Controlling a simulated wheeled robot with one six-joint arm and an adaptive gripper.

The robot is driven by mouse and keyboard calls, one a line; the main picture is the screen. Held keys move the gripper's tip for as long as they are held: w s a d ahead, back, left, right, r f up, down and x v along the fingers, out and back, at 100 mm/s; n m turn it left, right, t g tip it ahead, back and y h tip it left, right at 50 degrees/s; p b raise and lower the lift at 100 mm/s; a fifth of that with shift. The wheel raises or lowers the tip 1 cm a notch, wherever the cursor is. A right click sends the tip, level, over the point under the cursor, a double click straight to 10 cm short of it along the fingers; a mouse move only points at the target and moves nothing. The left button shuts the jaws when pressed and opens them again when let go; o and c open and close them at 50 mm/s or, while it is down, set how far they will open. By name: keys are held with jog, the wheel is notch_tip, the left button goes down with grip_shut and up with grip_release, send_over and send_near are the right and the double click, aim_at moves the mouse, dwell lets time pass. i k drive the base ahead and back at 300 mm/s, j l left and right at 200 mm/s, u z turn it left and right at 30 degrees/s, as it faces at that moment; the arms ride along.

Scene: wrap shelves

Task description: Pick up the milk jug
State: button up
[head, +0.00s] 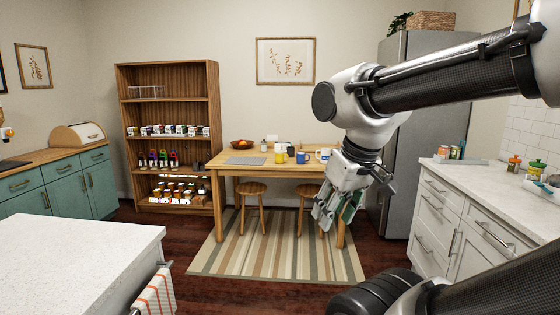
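A wooden table (232,165) stands against the back wall with a small group of vessels on it. A yellow cup (280,157), a dark blue mug (303,158) and a white-and-blue vessel (323,155) stand in a loose cluster toward its right half. They are too small for me to tell which, if any, is the milk jug. My gripper (325,214) hangs pointing down in front of the table's right part, in the nearer space. Its fingers are small and overlap, so I cannot tell how far apart they are. I see nothing clearly held in it.
Two stools (252,188) are at the table's front, on a striped rug (270,258). A white counter (75,250) is near left; another (500,185) is at right. A grey fridge (408,130) stands right of the table. Shelves (168,105) stand left.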

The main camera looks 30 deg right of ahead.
aim_at(326, 152)
jog(key=z, duration=1.1)
jog(key=i+j+u, duration=0.35)
jog(key=i, duration=0.45)
jog(key=i+u, duration=0.35)
jog(key=i, duration=2.25)
jog(key=i+j+z, duration=0.1)
jog(key=i+z, duration=0.35)
jog(key=i+j+z, duration=0.3)
jog(key=i+z, duration=0.15)
jog(key=i, duration=0.15)
jog(key=i+j+z, duration=0.5)
jog(key=k+l, duration=0.05)
